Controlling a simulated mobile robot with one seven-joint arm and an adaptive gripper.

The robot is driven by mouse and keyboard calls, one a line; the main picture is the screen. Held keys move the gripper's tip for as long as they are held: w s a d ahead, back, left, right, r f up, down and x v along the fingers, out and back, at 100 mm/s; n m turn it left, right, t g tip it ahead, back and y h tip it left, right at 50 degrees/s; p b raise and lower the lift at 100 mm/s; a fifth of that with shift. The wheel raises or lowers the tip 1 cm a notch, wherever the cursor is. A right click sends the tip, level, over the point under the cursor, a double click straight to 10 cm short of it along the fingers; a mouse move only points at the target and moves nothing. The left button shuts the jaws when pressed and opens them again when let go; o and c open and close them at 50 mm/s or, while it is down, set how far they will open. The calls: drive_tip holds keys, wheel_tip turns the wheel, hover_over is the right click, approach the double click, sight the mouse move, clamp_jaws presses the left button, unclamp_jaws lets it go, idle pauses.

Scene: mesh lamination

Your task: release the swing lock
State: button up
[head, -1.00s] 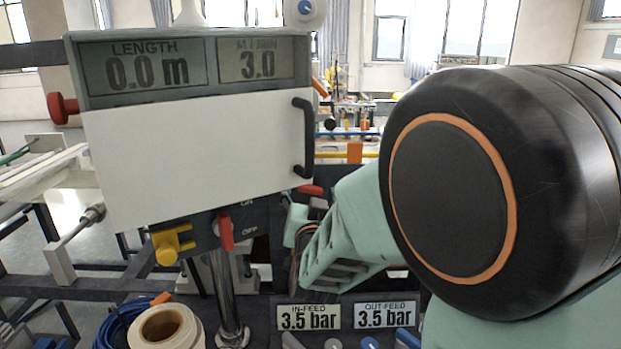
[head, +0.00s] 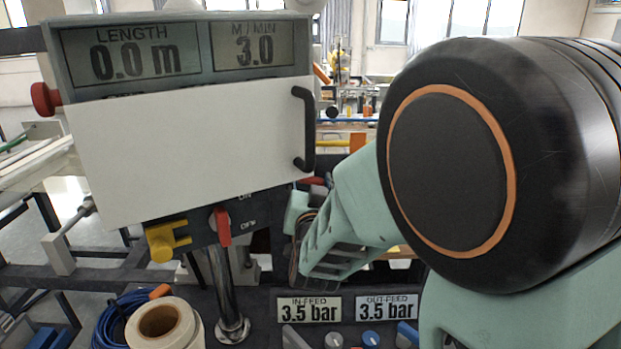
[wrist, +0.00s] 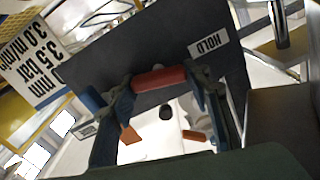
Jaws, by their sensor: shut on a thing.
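My gripper (wrist: 163,82) is shut on a red bar-shaped handle (wrist: 158,77) in the wrist view. The handle lies across between the two fingers, in front of a dark plate with a HOLD label (wrist: 209,44). In the head view my gripper (head: 302,235) is partly hidden, below the right end of the display box; a bit of red (head: 311,181) shows just above it. The box (head: 190,150) carries a red knob (head: 45,99) at its left side and a black pull handle (head: 303,130) at its right. Which red part is the swing lock is not labelled.
A white roll (head: 160,325) and blue cable (head: 115,318) sit lower left. Pressure displays (head: 308,309) and several small knobs lie below my gripper.

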drive_tip(key=shift+c, duration=0.8)
drive_tip(key=shift+a+n+b, duration=0.1)
drive_tip(key=shift+n+b, duration=0.5)
drive_tip(key=shift+n, duration=0.9)
drive_tip(key=o, duration=1.2)
drive_tip(key=shift+c, duration=0.2)
drive_tip(key=s, duration=0.7)
drive_tip(key=shift+s, duration=0.25)
